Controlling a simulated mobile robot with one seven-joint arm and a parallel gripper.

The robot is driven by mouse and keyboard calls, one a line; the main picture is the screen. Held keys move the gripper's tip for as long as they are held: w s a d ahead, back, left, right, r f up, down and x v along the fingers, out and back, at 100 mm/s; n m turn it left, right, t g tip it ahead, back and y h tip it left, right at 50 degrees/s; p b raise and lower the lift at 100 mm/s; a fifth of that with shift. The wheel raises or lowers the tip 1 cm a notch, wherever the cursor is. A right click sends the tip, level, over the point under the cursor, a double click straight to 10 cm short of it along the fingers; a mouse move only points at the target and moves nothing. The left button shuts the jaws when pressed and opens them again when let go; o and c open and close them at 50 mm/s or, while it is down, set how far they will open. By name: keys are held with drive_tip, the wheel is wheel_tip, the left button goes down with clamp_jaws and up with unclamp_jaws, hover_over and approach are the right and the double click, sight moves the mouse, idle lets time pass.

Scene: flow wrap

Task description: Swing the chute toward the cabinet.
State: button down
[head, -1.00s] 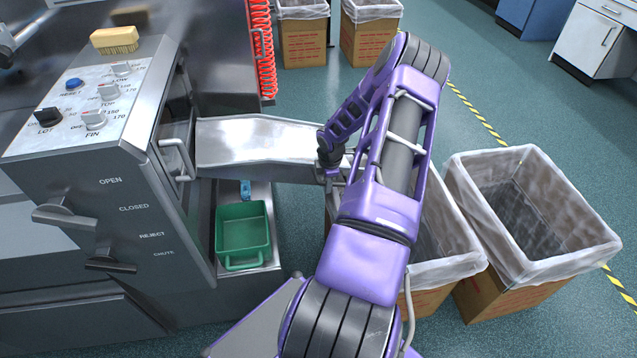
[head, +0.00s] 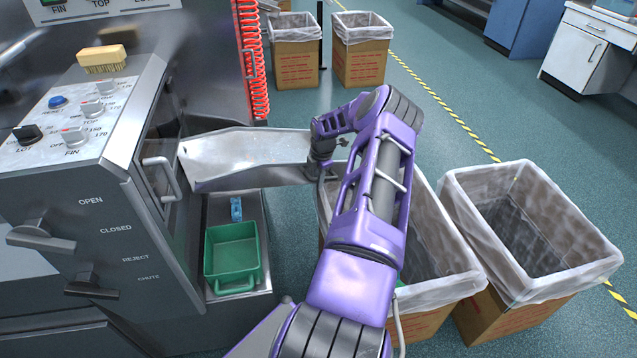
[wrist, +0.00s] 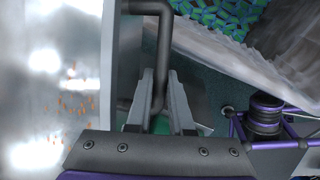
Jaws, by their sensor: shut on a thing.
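The chute (head: 245,157) is a shiny steel trough reaching out to the right from the side of the steel machine cabinet (head: 75,190). In the head view, my gripper (head: 319,174) is at the chute's outer end, with its fingers mostly hidden by my arm. In the wrist view, my gripper (wrist: 160,100) is shut on a dark bent handle bar (wrist: 164,45) beside the chute's bright metal surface (wrist: 45,90).
Two lined cartons, a near bin (head: 432,240) and a right bin (head: 530,235), stand beside my arm. A green tub (head: 232,250) sits on a steel shelf below the chute. A red coiled hose (head: 250,60) hangs behind it. Open floor lies behind the chute's end.

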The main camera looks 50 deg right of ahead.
drive_tip(key=shift+w+d+r, duration=0.2)
drive_tip(key=shift+w+d, duration=0.05)
drive_tip(key=shift+w, duration=0.1)
drive_tip(key=c, duration=0.8)
unclamp_jaws()
drive_tip(key=s+a+r+p, duration=0.1)
drive_tip(key=s+r, duration=0.2)
drive_tip(key=r, duration=1.3)
drive_tip(key=shift+r+p, duration=0.35)
drive_tip(key=shift+r, duration=0.05)
drive_tip(key=shift+s+a, duration=0.1)
drive_tip(key=shift+a, duration=0.05)
